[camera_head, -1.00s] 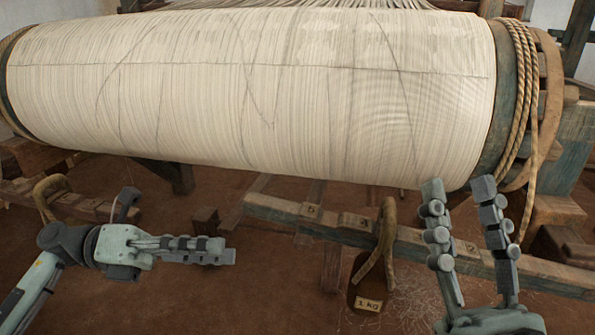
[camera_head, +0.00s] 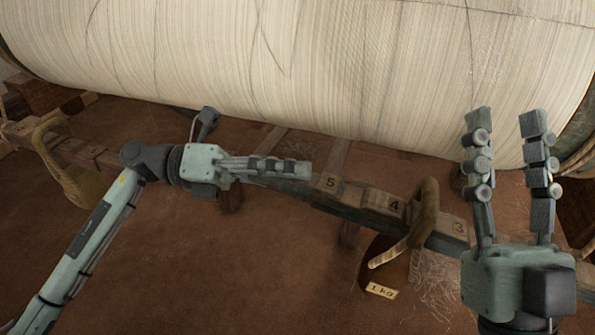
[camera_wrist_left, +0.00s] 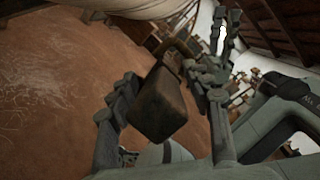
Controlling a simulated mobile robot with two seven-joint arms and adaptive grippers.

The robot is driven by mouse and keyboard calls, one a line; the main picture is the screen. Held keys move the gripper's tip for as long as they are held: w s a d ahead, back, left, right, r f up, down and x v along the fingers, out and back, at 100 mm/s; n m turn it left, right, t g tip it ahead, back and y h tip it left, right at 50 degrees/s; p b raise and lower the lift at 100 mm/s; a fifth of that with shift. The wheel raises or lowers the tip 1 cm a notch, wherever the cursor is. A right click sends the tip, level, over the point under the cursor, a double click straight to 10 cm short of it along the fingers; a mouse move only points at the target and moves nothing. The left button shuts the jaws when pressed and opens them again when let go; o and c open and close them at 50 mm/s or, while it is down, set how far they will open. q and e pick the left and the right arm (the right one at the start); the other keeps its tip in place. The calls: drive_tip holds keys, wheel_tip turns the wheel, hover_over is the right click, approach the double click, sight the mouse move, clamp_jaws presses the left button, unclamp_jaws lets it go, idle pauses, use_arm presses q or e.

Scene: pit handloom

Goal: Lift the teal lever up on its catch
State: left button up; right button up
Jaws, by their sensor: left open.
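The lever (camera_head: 345,207) is a long weathered beam with a dull teal side and numbered pale blocks on top. It slants under the big roll, and a dark weight (camera_head: 385,270) labelled 1 kg hangs from it by a rope loop. My left gripper (camera_head: 305,170) lies side-on across the lever's left end and hides it; contact cannot be told. In the left wrist view my left gripper (camera_wrist_left: 162,82) is open, with a dark brown block end (camera_wrist_left: 160,103) between its fingers; I cannot tell whether this belongs to the lever. My right gripper (camera_head: 506,122) is open and empty, pointing up at right.
The white thread roll (camera_head: 300,70) fills the top of the head view, just beyond my right fingertips. Bare reddish floor (camera_head: 230,270) lies in front.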

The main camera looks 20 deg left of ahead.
use_arm(q)
drive_tip(key=shift+w+d, duration=0.15)
drive_tip(key=shift+d, duration=0.2)
clamp_jaws()
